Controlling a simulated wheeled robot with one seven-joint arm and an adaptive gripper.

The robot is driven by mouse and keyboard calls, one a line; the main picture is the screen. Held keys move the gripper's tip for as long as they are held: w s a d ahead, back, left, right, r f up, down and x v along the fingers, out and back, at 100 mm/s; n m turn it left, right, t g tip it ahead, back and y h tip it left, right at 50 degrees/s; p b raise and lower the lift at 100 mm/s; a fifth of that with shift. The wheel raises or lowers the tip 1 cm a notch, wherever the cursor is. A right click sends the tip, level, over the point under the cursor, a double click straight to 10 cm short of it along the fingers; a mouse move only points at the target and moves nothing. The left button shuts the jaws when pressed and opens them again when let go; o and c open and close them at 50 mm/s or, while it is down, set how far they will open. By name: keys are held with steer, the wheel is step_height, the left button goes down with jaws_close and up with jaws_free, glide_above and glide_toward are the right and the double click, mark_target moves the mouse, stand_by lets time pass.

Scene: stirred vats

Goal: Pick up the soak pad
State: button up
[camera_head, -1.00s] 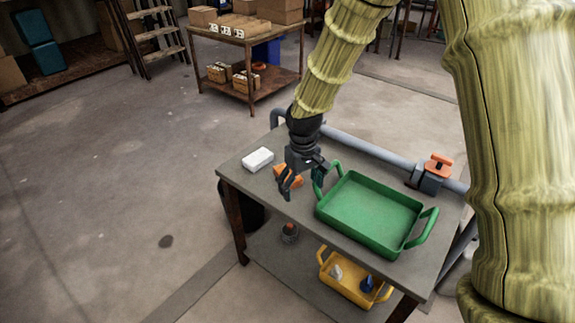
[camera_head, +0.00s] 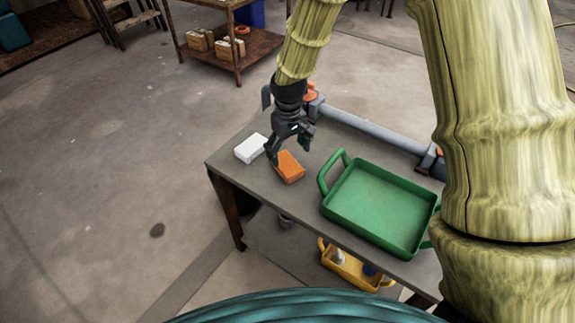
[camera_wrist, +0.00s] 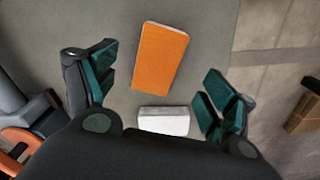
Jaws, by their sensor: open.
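An orange block (camera_head: 289,168) with a pale underside edge lies flat on the grey table (camera_head: 300,208). A white block (camera_head: 250,147) lies to its left, near the table's left end. I cannot tell for sure which one is the soak pad. My gripper (camera_head: 288,149) is above the table, by the two blocks, and empty. In the wrist view, the teal-padded fingers of my gripper (camera_wrist: 160,88) are spread wide. The white block (camera_wrist: 163,121) shows between them, close to the palm, and the orange block (camera_wrist: 161,58) lies further out past the fingertips.
A green tray (camera_head: 376,210) with raised handles stands right of the orange block and looks empty. A grey pipe (camera_head: 365,130) with orange-handled valves runs along the table's far edge. A yellow tray (camera_head: 350,272) sits on the lower shelf. A wooden cart (camera_head: 232,50) stands behind.

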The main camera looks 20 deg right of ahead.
mark_target(287, 163)
steer(key=w+f, duration=0.1)
steer(key=f, duration=0.1)
steer(key=shift+w+a+f, duration=0.1)
steer(key=shift+w+f, duration=0.25)
steer(key=shift+f, duration=0.05)
steer(key=shift+s+f, duration=0.4)
steer(key=shift+f, duration=0.45)
steer(key=shift+w+f, duration=0.15)
steer(key=shift+f, duration=0.45)
steer(key=shift+w+f, duration=0.15)
steer(key=shift+f, duration=0.4)
steer(key=shift+s+f, duration=0.15)
steer(key=shift+f, duration=0.05)
steer(key=c, duration=1.1)
step_height(287, 163, up, 10)
steer(key=shift+f, duration=0.1)
